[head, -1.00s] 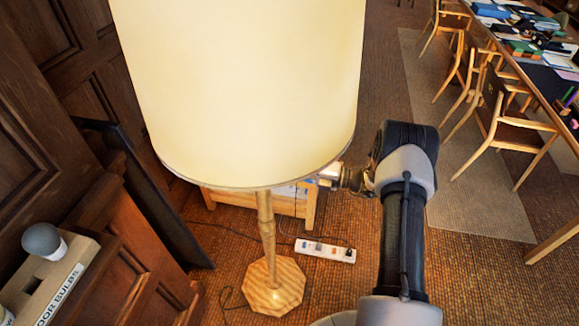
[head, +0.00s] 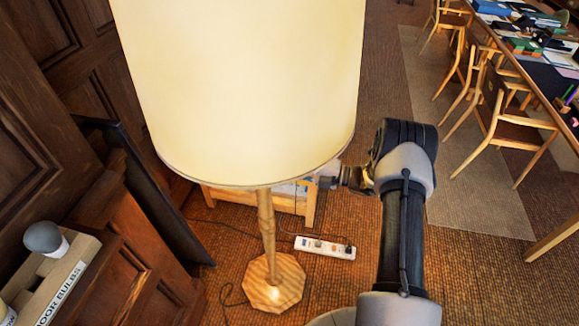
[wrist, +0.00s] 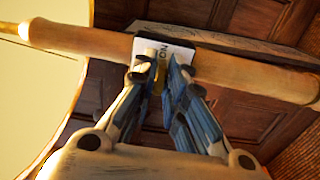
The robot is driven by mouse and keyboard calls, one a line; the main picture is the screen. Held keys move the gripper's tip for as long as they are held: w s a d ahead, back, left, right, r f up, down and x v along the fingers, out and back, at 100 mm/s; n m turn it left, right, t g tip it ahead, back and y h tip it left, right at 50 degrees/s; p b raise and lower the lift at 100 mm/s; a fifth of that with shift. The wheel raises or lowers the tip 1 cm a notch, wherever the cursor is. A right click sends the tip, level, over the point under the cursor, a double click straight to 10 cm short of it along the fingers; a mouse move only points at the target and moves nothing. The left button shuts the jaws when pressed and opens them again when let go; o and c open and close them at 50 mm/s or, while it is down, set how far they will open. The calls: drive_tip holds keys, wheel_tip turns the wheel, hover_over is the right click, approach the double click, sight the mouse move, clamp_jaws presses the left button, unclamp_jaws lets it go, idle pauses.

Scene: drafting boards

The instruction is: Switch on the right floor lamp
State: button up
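The floor lamp has a large cream shade (head: 240,90) and a turned wooden pole (head: 266,225) on an octagonal base (head: 272,283). The shade looks lit, and a bright patch shows on the base. In the wrist view the shade (wrist: 35,85) glows yellow and the pole (wrist: 240,75) crosses the picture. A dark switch plate with a white label (wrist: 178,54) is on the pole, its lettering partly covered. My gripper (wrist: 163,66) is at this plate, its fingertips close together. A small brass-coloured part shows between them; whether they grip it is unclear. The shade's rim hides the fingertips in the head view.
A white power strip (head: 325,248) lies on the floor right of the base, with cables around. A box marked with bulbs (head: 65,280) is at lower left by dark wood panelling. Chairs (head: 505,125) and a long table are at right, beyond open floor.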

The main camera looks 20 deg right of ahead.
drive_tip(key=shift+o, duration=1.4)
drive_tip(key=shift+a, duration=0.1)
drive_tip(key=v, duration=1.2)
